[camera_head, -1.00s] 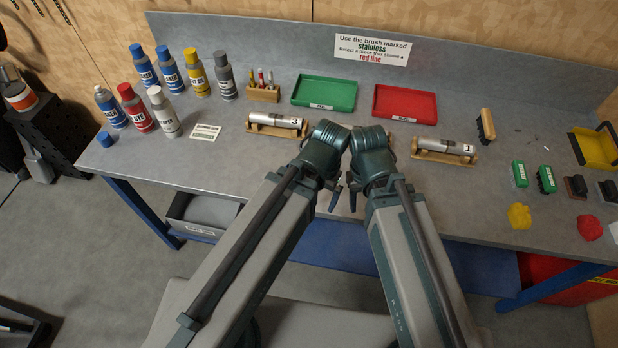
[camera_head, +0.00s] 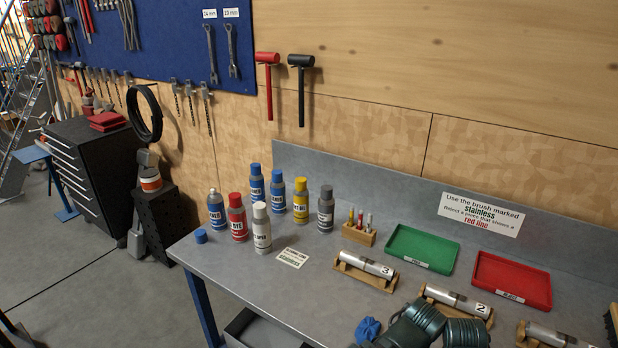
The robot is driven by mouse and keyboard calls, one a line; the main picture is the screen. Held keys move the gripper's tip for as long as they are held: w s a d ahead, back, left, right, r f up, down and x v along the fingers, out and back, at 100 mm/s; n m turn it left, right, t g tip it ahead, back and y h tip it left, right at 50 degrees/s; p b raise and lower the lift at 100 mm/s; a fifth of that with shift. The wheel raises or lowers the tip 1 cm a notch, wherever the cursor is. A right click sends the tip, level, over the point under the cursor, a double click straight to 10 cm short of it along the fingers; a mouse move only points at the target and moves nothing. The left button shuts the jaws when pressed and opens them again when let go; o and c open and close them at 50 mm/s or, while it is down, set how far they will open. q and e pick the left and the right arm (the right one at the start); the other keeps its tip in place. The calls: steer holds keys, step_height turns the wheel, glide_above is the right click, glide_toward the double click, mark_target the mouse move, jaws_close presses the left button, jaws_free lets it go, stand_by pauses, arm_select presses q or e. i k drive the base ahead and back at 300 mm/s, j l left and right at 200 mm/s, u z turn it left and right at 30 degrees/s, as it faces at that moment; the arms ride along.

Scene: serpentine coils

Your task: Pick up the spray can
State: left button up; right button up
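Several spray-type cans stand upright at the left end of the grey bench. In the front row are a blue can with its nozzle bare (camera_head: 216,211), a red can (camera_head: 238,219) and a white can (camera_head: 261,229). Behind them are two blue cans (camera_head: 257,184) (camera_head: 278,193), a yellow can (camera_head: 300,202) and a grey can (camera_head: 326,210). A loose blue cap (camera_head: 201,236) lies left of the front row. My dark green arm parts show at the bottom right, well away from the cans. The fingers of both grippers are out of sight.
A small card (camera_head: 292,257), a wooden marker holder (camera_head: 359,234), a green tray (camera_head: 422,249) and a red tray (camera_head: 511,281) lie right of the cans. Metal cylinders rest on wooden cradles (camera_head: 365,272). A blue lump (camera_head: 367,329) is near my arms. Bench front-left is clear.

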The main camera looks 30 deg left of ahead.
mark_target(215, 206)
steer(key=u, duration=1.7)
steer(key=i+j+z, duration=0.1)
steer(key=j, duration=0.25)
steer(key=i+j+z, duration=0.1)
steer(key=j, duration=0.25)
steer(key=i+j+z, duration=0.15)
steer(key=j, duration=0.25)
steer(key=i+j+z, duration=0.1)
steer(key=j, duration=0.25)
steer(key=i+j+z, duration=0.1)
steer(key=j, duration=0.3)
